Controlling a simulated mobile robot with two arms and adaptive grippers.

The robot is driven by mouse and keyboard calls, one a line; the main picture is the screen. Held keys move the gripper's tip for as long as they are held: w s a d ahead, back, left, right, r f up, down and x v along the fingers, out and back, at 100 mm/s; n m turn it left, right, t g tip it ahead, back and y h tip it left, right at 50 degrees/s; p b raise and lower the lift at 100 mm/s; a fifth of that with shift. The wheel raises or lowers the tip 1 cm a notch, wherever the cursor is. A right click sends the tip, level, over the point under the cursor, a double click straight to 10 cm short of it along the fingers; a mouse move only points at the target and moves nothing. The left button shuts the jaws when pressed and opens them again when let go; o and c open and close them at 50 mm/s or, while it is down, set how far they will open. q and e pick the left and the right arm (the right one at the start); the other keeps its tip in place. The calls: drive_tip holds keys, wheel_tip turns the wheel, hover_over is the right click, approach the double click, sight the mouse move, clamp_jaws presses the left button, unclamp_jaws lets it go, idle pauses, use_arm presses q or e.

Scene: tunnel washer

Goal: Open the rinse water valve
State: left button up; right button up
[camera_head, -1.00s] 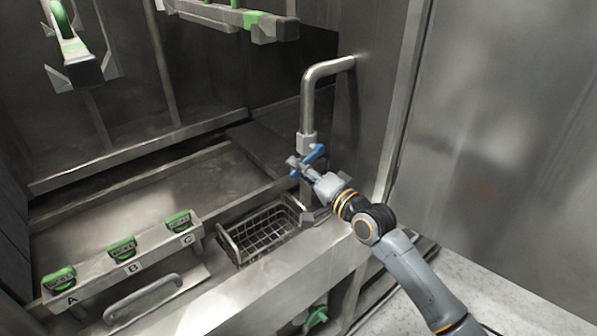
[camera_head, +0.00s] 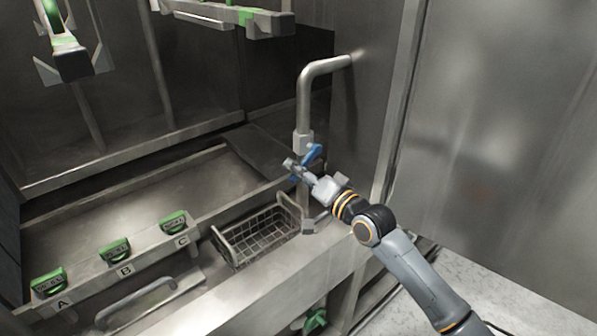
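The rinse water valve has a blue lever handle (camera_head: 312,153) on a vertical steel pipe (camera_head: 304,108) that bends into the wall at the top. The handle slants, with more blue showing at its lower left. My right gripper (camera_head: 307,178) comes in from the lower right, its tip right at the valve just below the handle. It covers part of the valve and pipe. Its fingers are small and overlap the valve, so I cannot tell whether they grip the handle or only touch it. My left gripper is not in view.
A wire basket (camera_head: 223,243) sits in the trough left of the pipe. Green-handled latches (camera_head: 115,250) marked A, B and C line a steel rail at lower left, above a grab handle (camera_head: 137,301). A steel wall (camera_head: 490,130) bounds the right side.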

idle(0.3)
drive_tip(key=v, duration=1.2)
